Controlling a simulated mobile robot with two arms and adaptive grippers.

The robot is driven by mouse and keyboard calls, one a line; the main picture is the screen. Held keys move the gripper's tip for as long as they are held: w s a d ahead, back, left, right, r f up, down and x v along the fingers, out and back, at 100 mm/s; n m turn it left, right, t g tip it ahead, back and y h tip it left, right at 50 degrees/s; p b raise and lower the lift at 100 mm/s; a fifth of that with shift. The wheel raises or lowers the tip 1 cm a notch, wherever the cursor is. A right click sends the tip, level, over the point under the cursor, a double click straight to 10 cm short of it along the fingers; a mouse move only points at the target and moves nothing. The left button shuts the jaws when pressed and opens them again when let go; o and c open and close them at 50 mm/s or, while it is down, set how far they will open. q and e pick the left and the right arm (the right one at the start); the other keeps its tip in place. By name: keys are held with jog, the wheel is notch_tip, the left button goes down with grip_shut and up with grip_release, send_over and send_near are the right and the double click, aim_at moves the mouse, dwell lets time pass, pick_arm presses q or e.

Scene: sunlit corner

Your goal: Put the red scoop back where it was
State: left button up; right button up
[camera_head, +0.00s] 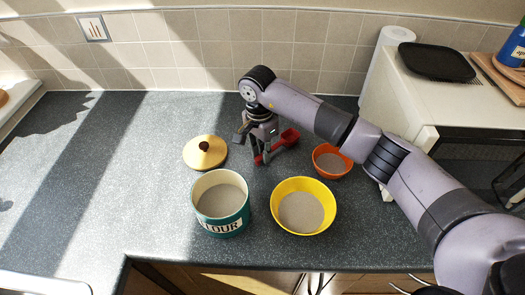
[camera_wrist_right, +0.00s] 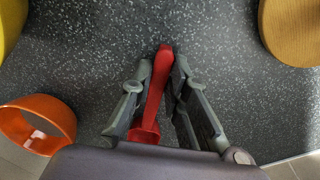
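The red scoop (camera_head: 289,138) is at my right gripper (camera_head: 262,157), near the middle of the counter. In the right wrist view, the scoop (camera_wrist_right: 157,85) runs lengthwise between the fingers. The fingertips of the right gripper (camera_wrist_right: 164,75) close in on both sides of its handle. I cannot tell whether the scoop touches the counter. The teal flour canister (camera_head: 222,230) stands open in front, filled with grey-beige powder. Its round yellow lid (camera_head: 204,152) lies behind it on the counter. My left gripper is not in view.
A yellow bowl (camera_head: 302,230) and a smaller orange bowl (camera_head: 347,172), both with powder, stand right of the canister. A white appliance (camera_head: 440,95) with a black tray on top is at the right. The counter (camera_head: 110,200) left of the canister is clear.

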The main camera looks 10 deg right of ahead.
jog(key=o, duration=0.4)
jog(key=shift+c, duration=0.2)
jog(key=shift+r, duration=0.2)
jog(key=shift+w+r, duration=0.1)
jog(key=shift+r, duration=0.15)
notch_tip(320, 180, up, 12)
jog(key=b, duration=0.3)
jog(key=shift+a+f, duration=0.25)
